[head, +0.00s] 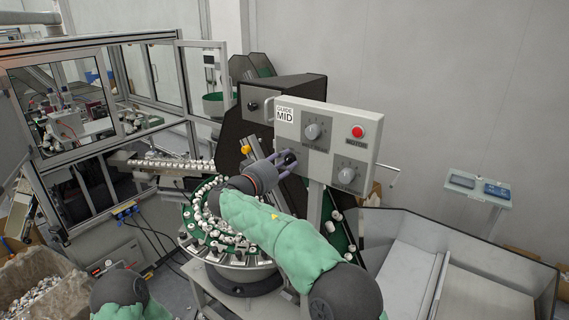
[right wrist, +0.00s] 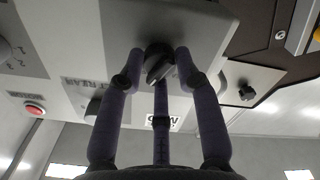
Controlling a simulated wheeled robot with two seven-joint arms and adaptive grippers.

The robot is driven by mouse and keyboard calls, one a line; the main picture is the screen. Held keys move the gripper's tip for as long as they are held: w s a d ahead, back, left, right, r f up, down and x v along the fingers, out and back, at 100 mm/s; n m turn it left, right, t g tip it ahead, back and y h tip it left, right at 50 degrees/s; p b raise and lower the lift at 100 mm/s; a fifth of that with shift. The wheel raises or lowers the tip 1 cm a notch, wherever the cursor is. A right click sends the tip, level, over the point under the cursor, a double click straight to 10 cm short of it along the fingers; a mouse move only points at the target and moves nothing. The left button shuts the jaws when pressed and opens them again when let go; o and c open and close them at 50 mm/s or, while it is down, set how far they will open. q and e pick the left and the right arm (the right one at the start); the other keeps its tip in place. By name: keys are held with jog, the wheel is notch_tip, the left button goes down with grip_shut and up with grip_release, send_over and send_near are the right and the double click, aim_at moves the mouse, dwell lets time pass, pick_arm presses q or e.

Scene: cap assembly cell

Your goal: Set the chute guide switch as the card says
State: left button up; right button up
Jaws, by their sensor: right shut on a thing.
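A light grey control panel (head: 316,120) stands behind the feeder bowl. The card (head: 285,114) at its upper left reads "GUIDE MID". My right gripper (head: 284,160) reaches the panel's lower left and is shut on a dark switch knob (head: 291,157). In the right wrist view the same dark knob (right wrist: 158,65) sits between the purple fingers, and its ridge looks slanted. Finger and knob partly hide its markings, so I cannot read its position. My left gripper is out of view; only part of that arm shows at the bottom left.
The panel also carries two other grey dials (head: 313,131) and a red button (head: 357,132). The round feeder bowl (head: 237,258) with white caps lies below my right arm. A grey hopper (head: 470,250) stands at the right, and a glazed machine frame (head: 110,85) at the left.

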jog(key=n, duration=0.3)
jog(key=shift+n, duration=2.1)
jog(key=o, duration=1.2)
jog(key=shift+w, duration=0.1)
jog(key=v, duration=1.2)
jog(key=shift+f, duration=0.1)
jog(key=shift+c, duration=0.4)
